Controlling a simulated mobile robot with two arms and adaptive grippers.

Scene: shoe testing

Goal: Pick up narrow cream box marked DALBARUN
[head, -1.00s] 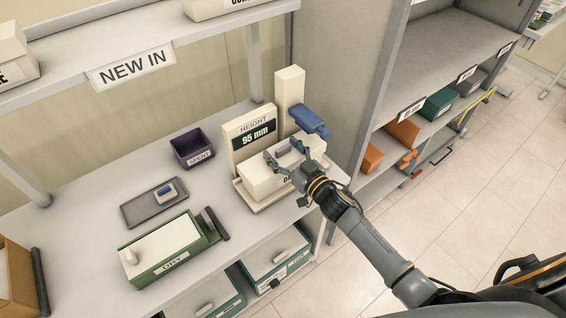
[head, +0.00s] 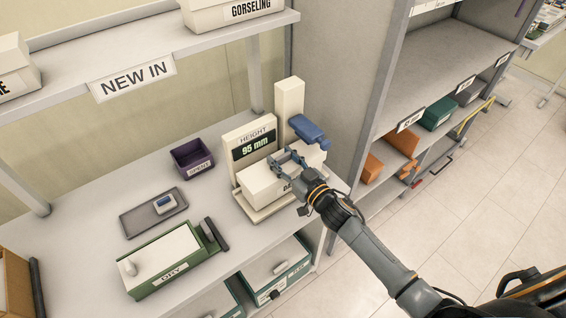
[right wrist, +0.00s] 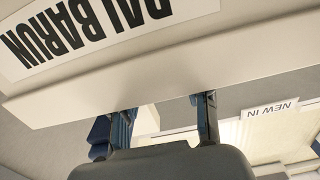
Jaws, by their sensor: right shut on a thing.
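The narrow cream DALBARUN box (head: 262,187) is at the height gauge (head: 250,138), over its cream base plate (head: 265,212). The gauge reads 95 mm. My right gripper (head: 288,160) reaches in from the right and is shut on the box near its upper side. The box's marked face (right wrist: 110,55) fills the top of the right wrist view, with the lettering upside down and partly cut off. The fingers (right wrist: 162,112) show below it there. I cannot tell whether the box is clear of the plate. My left gripper is not in view.
The gauge's post (head: 288,100) and blue head (head: 308,131) stand close behind my gripper. A purple SPENT bin (head: 192,158), a grey tray (head: 152,212) and a green DRY box (head: 165,262) are to the left. The NEW IN shelf (head: 70,80) is above.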

